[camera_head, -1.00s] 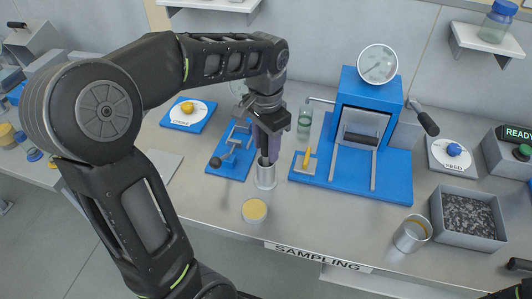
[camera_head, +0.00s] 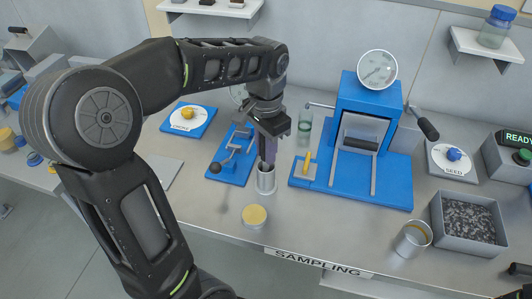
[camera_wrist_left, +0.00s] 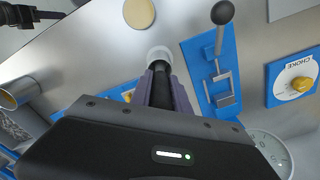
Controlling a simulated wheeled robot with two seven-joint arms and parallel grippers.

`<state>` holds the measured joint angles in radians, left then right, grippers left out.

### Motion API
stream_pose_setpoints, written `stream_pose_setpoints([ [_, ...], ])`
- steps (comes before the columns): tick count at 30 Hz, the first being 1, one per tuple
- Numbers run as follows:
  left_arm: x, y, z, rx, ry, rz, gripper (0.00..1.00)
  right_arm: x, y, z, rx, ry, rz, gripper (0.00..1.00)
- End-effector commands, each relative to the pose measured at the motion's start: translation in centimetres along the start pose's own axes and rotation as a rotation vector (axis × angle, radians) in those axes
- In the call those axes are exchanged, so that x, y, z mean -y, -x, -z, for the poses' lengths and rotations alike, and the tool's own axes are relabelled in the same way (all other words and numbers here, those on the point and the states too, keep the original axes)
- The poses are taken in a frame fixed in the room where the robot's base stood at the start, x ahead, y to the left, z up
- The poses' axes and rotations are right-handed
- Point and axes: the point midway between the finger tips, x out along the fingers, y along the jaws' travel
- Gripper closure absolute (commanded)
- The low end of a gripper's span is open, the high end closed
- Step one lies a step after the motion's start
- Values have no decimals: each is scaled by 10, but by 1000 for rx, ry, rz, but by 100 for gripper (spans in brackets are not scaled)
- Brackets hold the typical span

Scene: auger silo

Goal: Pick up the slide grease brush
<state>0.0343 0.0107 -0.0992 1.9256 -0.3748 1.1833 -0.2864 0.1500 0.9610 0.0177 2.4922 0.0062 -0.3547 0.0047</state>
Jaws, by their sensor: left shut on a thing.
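My left gripper (camera_head: 267,152) is upright over a narrow silvery cup (camera_head: 265,183) on the steel bench. Its purple fingers are shut on a dark, slim handle, which I take to be the slide grease brush (camera_wrist_left: 160,84). In the left wrist view, the handle runs between the fingers (camera_wrist_left: 161,88) towards the cup's pale rim (camera_wrist_left: 159,54). The brush's lower end is hidden in the cup. Dark parts at the lower right edge of the head view may be my right arm; its fingers are not clear.
A blue clamp fixture (camera_head: 231,158) stands just left of the cup, and a blue press (camera_head: 365,130) to the right. A round yellow-topped tin (camera_head: 254,216) sits in front. A tilted metal cup (camera_head: 411,239) and a grey tray of dark grains (camera_head: 468,220) are farther right.

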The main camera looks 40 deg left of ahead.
Motion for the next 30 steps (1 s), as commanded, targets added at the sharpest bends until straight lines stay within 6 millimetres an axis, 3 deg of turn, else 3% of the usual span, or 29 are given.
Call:
stream_pose_setpoints([
  [5, 0, 18, 1, -5, -1, 2, 100, -1, -2, 0, -1, 0, 1, 64],
  [13, 0, 73, 1, -5, 0, 1, 100, -1, -4, 1, -1, 1, 2, 64],
  [15, 0, 90, 0, -1, 0, 0, 100, 4, 10, -1, 1, -1, -1, 64],
  [20, 0, 99, 0, 0, 0, 0, 100, 6, 18, -2, 5, -4, -6, 64],
  [30, 0, 98, 0, -1, 0, 0, 100, 5, 17, -3, 6, -5, -7, 64],
])
